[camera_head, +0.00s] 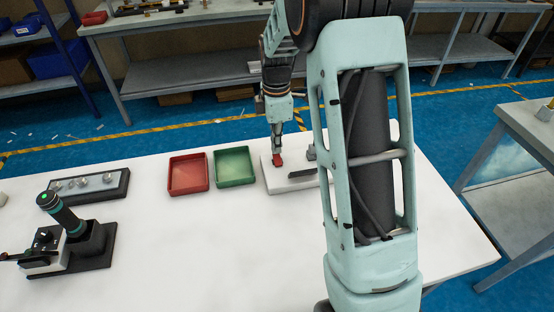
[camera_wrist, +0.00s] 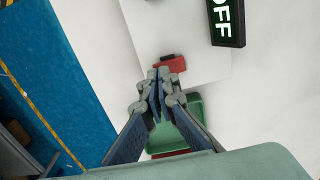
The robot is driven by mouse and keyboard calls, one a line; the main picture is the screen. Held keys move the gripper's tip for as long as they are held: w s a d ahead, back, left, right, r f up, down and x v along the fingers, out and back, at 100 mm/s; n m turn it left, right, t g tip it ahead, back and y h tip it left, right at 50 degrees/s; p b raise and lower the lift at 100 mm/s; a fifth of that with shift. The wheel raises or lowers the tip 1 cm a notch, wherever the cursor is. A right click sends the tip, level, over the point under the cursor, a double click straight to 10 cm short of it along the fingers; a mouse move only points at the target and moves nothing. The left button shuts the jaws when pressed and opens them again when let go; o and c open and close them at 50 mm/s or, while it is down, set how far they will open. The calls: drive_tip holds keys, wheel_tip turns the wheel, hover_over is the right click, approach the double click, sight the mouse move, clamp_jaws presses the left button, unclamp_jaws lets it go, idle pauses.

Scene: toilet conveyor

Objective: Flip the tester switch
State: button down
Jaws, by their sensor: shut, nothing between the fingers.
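The tester is a low white block (camera_head: 275,185) near the far edge of the white table. A red switch (camera_head: 277,160) sits on its left part, with a dark bar-shaped display (camera_head: 303,174) to the right. In the wrist view the red switch (camera_wrist: 176,65) has a dark piece beside it, and the display (camera_wrist: 227,22) reads "OFF" in lit letters. My gripper (camera_head: 279,150) points down just above or at the switch. In the wrist view my gripper's fingertips (camera_wrist: 156,84) are closed together and empty, close beside the switch; I cannot tell whether they touch it.
A red tray (camera_head: 187,190) and a green tray (camera_head: 234,182) stand left of the tester. A dark rack (camera_head: 119,195) and a black-and-white device (camera_head: 66,235) are further left. My arm hides the tester's right part. The table's front middle is clear.

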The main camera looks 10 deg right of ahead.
sight(276, 155)
drive_tip(key=shift+f+b, duration=0.6)
drive_tip(key=shift+f, duration=0.3)
drive_tip(key=shift+r, duration=0.1)
drive_tip(key=shift+r+p, duration=2.55)
drive_tip(key=shift+r, duration=0.85)
